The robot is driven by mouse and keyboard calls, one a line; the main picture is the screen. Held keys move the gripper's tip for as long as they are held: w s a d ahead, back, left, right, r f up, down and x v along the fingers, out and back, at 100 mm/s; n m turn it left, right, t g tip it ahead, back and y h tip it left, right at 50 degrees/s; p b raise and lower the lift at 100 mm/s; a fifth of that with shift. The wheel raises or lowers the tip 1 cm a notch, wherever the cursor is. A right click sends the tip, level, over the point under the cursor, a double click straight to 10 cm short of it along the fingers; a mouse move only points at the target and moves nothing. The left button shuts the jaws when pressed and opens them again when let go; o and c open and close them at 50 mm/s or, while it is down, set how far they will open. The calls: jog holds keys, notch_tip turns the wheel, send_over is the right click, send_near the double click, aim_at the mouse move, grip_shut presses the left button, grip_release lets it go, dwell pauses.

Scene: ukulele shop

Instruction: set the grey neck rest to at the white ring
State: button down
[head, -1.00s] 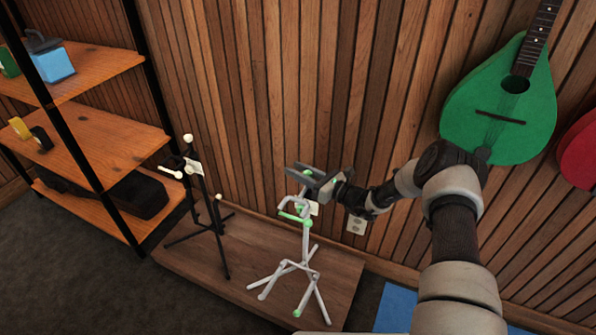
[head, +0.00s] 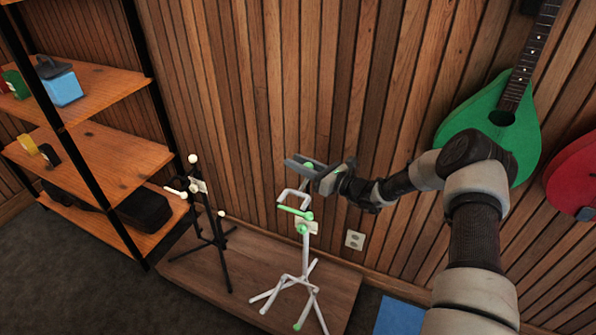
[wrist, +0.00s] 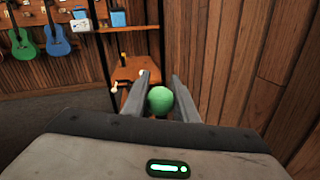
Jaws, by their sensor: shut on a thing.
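My gripper (head: 300,165) is at the top of the pale grey stand (head: 305,258). It is shut on the grey neck rest (head: 288,196), a forked piece whose prongs show just below the jaws. In the wrist view a green ball (wrist: 160,100) sits between the two fingers. Green-tipped arms (head: 295,212) and a pale tag lie lower on the stand, apart from the neck rest. The stand is upright on splayed legs. I cannot make out the white ring, and my jaws partly hide the top of the pole.
A black stand (head: 212,235) with cream tips stands to the left on the same wooden platform (head: 260,262). Shelves (head: 100,160) are further left. The slatted wall is close behind. A green instrument (head: 490,125) hangs at the right, beyond my arm.

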notch_tip(320, 180, up, 5)
jog(key=shift+r+p, duration=0.15)
jog(key=shift+p, duration=0.75)
jog(key=c, duration=1.4)
grip_release()
jog(key=shift+c, duration=0.2)
jog(key=p+v, duration=0.1)
jog(key=v, duration=1.6)
jog(key=shift+d, duration=0.2)
jog(key=shift+s, duration=0.1)
